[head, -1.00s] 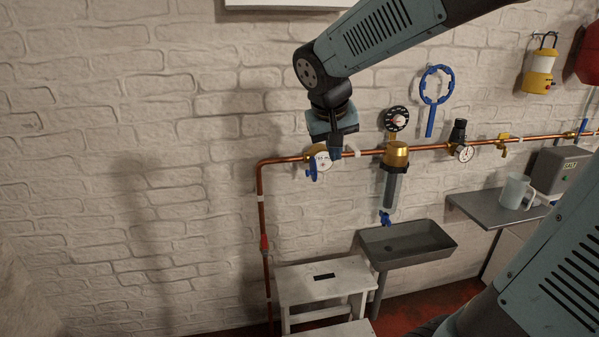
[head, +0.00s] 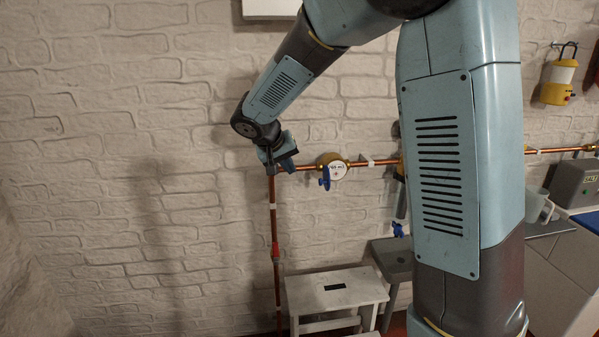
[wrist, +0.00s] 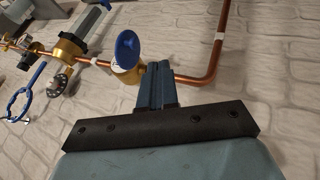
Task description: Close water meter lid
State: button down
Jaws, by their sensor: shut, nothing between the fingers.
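The water meter (head: 337,166) is a brass body with a white dial, set in the copper pipe on the wall. Its blue lid (head: 325,180) stands open at the dial's lower left, leaving the dial uncovered. In the wrist view the brass meter (wrist: 128,74) shows with the round blue lid (wrist: 128,47) sticking out from it. My gripper (head: 290,165) is shut and empty, just left of the meter near the pipe bend. In the wrist view my gripper (wrist: 158,68) is beside the meter on the bend's side; I cannot tell whether it touches the lid.
The copper pipe (wrist: 188,78) runs along the wall and bends close to my gripper. My own arm hides the filter and gauge in the head view. The wall at left is clear.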

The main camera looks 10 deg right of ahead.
jog(key=w+d+f, duration=0.4)
jog(key=d+f, duration=0.3)
jog(key=shift+w+d+f, duration=0.15)
jog(key=shift+d, duration=0.2)
jog(key=shift+a, duration=0.15)
dwell(0.3)
